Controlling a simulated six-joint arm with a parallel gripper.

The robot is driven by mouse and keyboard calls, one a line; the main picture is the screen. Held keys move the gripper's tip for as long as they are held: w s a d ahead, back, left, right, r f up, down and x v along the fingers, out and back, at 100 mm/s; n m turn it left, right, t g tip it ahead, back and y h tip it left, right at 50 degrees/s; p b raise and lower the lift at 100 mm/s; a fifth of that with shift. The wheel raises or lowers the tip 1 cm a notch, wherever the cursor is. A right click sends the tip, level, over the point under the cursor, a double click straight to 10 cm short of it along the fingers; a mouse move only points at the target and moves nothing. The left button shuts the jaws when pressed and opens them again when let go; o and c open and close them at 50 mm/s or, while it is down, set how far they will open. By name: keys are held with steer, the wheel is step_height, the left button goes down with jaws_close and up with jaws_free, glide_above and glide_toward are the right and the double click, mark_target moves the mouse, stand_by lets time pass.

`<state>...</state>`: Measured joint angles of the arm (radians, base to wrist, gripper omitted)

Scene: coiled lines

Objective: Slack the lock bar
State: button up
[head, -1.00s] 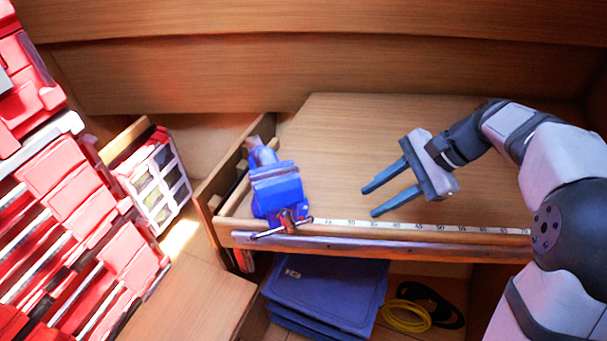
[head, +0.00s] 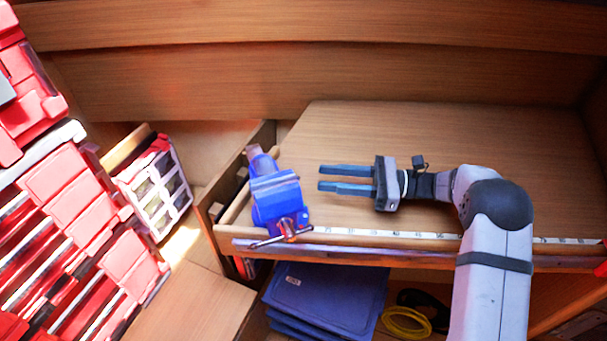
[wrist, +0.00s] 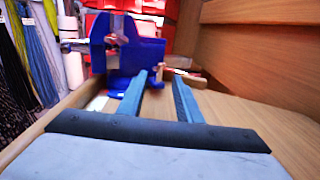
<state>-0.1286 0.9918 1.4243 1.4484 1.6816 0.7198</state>
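A blue bench vise (head: 277,203) is fixed at the left front corner of the wooden worktop. It also shows in the wrist view (wrist: 128,62), ahead of the fingers. A thin metal bar with a reddish middle (head: 281,238) crosses the vise's front end, at the worktop's front edge. My gripper (head: 320,178) is to the right of the vise, pointing left toward it. Its two blue fingers are apart with nothing between them. In the wrist view, the gripper (wrist: 160,77) has a clear gap, and I cannot make out the bar with certainty.
A measuring strip (head: 390,234) runs along the worktop's front edge. Red tool cases (head: 75,190) stack at the left, beside a clear-fronted organizer (head: 158,190). Blue folded sheets (head: 327,290) and a yellow coil (head: 406,322) lie below. The worktop (head: 430,130) behind my gripper is clear.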

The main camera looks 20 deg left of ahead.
steer(key=p+x, duration=0.2)
steer(key=x, duration=0.3)
steer(key=shift+s+a+r+p, duration=0.1)
steer(key=shift+p, duration=0.2)
steer(key=shift+x, duration=0.8)
